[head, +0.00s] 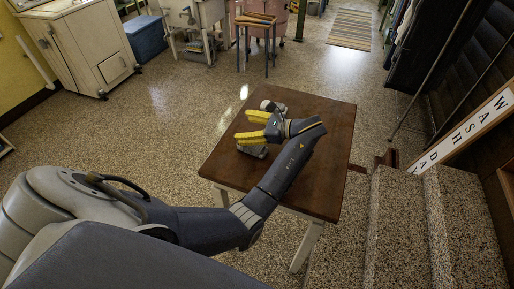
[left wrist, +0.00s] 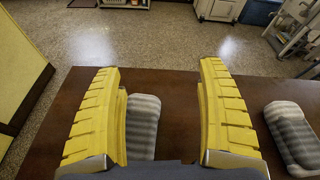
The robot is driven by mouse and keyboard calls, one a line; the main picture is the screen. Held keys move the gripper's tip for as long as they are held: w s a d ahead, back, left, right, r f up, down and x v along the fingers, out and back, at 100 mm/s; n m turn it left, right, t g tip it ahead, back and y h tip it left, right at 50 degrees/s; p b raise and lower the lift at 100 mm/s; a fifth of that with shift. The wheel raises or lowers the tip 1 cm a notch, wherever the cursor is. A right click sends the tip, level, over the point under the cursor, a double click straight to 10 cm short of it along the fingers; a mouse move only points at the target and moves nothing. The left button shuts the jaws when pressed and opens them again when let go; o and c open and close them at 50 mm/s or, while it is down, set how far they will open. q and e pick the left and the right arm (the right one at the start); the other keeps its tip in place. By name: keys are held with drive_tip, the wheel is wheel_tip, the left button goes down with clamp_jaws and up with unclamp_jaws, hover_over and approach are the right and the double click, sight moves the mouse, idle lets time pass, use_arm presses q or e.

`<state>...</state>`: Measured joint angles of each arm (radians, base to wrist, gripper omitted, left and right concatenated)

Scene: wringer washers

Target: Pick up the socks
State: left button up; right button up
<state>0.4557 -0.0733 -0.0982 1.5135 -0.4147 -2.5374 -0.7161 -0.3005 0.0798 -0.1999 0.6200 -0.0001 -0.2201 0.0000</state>
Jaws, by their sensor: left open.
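A grey striped folded sock bundle (head: 254,151) lies on the brown table, partly hidden below the yellow fingers. A second grey sock bundle (head: 275,106) lies farther back on the table, partly covered by the gripper. My left gripper (head: 243,126) is open over the table, its fingers pointing left. In the left wrist view, one striped bundle (left wrist: 143,125) shows between the open fingers, close to the left finger, which hides part of it. The other bundle (left wrist: 292,138) lies outside the right finger. Nothing is held. My right gripper is not in view.
The wooden table (head: 325,130) has bare top around the socks. Speckled stone steps (head: 395,220) stand right of it, below a "WASH DAY" sign (head: 465,128). A white cabinet (head: 75,45) and blue box (head: 146,38) stand at upper left. Open floor lies left of the table.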

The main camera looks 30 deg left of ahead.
sight(256, 146)
use_arm(q)
drive_tip(key=d+f+m, duration=0.1)
drive_tip(key=d, duration=0.1)
drive_tip(key=s+d+f+t, duration=0.1)
drive_tip(key=d, duration=0.2)
drive_tip(key=d+f+m, duration=0.1)
drive_tip(key=d, duration=0.1)
drive_tip(key=shift+s+d+f+m+h, duration=0.2)
drive_tip(key=shift+s+d+m+h, duration=0.1)
drive_tip(key=shift+s+h, duration=0.1)
drive_tip(key=shift+a+f, duration=0.15)
drive_tip(key=shift+x, duration=2.2)
drive_tip(key=c, duration=1.3)
